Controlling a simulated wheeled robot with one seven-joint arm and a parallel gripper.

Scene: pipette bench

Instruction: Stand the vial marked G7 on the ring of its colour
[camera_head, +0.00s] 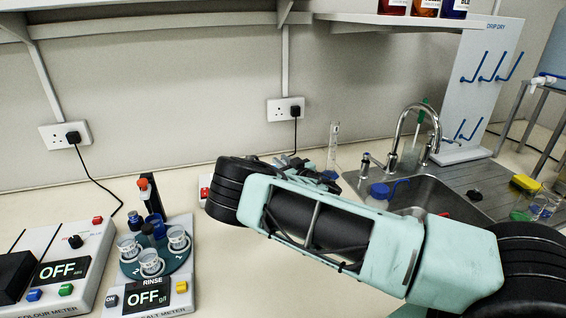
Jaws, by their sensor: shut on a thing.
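My gripper (305,170) is mostly hidden behind my own arm, at the middle of the bench. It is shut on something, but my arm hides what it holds. A small blue patch (330,175) shows by its jaws; I cannot tell whether it belongs to the held thing. I cannot read a G7 mark anywhere. No coloured ring can be made out; the bench behind and below my arm is hidden.
A clear glass cylinder (333,145) stands just behind my gripper. Left are a colour meter (75,250) and a rinse carousel (127,267) with cups. Right are a sink (437,197), tap (408,110), blue-topped item (380,191), yellow-topped item (525,183) and drip-dry board (485,85).

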